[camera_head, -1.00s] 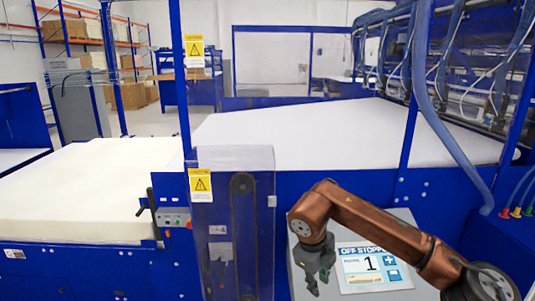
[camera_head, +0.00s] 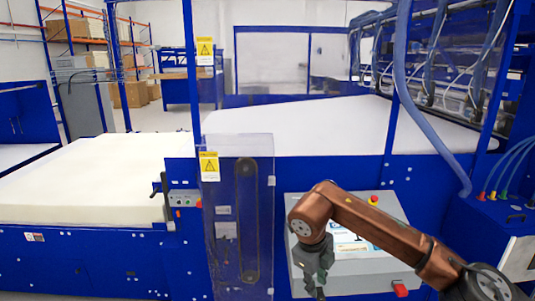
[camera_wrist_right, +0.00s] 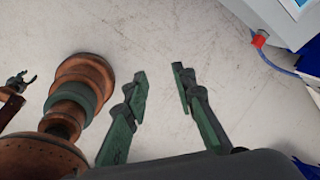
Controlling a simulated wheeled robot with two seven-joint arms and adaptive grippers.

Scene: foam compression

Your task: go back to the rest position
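My right arm is copper and comes in from the lower right in the head view. It hangs in front of a grey control box (camera_head: 360,278), and its gripper (camera_head: 316,276) points down at the box's left side. In the right wrist view the green fingers of my right gripper (camera_wrist_right: 160,84) are apart, with nothing between them and bare floor behind. A small dark claw, seemingly my left gripper (camera_wrist_right: 20,82), shows at the left edge of that view with its prongs apart. My left arm is not in the head view.
A blue machine with a white bed (camera_head: 300,128) stands ahead, a foam block (camera_head: 90,185) at its left. A clear guard (camera_head: 238,220) is left of my gripper. The box has a red button (camera_head: 373,200) and a partly hidden screen. The floor (camera_wrist_right: 220,90) below is clear.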

